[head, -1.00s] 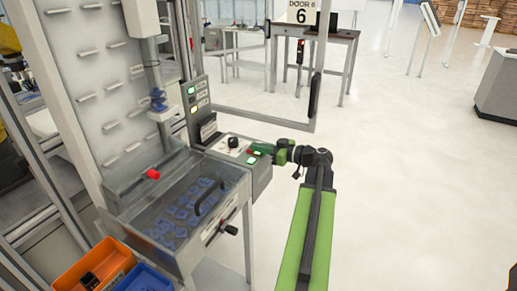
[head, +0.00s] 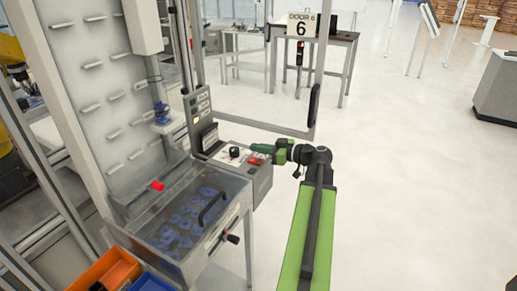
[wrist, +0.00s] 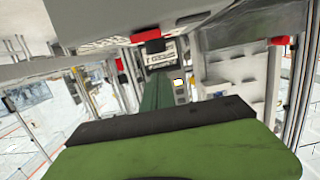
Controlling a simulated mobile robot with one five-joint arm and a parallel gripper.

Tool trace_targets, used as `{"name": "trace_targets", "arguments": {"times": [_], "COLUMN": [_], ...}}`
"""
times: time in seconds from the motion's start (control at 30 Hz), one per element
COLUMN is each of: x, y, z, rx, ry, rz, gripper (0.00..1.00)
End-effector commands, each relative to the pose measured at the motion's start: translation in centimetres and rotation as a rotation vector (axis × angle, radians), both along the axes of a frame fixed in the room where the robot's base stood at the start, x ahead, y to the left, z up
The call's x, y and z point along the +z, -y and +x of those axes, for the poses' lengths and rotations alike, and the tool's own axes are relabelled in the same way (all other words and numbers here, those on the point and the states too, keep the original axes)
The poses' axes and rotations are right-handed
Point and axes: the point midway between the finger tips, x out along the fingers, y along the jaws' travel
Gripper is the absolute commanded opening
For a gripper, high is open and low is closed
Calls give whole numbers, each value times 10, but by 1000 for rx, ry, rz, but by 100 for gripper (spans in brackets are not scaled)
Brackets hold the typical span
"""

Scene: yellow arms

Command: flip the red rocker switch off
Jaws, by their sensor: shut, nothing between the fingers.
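The red rocker switch (head: 256,161) sits on the sloped top of the control box (head: 262,182) at the machine's right front. It shows red with no lit part in the head view. My gripper (head: 259,148) is shut and empty, its dark green tip just behind the switch; I cannot tell whether they touch. In the wrist view my shut green fingers (wrist: 157,92) point away from the camera. A red and black part (wrist: 147,35) above them looks like the switch.
A black knob (head: 234,152) stands left of the switch. A clear-lidded bin (head: 185,222) with a black handle lies in front. Open floor is at right.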

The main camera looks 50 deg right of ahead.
Motion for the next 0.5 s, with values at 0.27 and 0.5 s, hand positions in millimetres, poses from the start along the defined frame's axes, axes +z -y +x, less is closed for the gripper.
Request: {"name": "trace_targets", "arguments": {"times": [0.27,0.5], "x": [25,32], "y": [20,25], "z": [-64,-87], "rx": [-9,-5], "ry": [-1,-1], "rz": [-1,0], "gripper": [0,0]}}
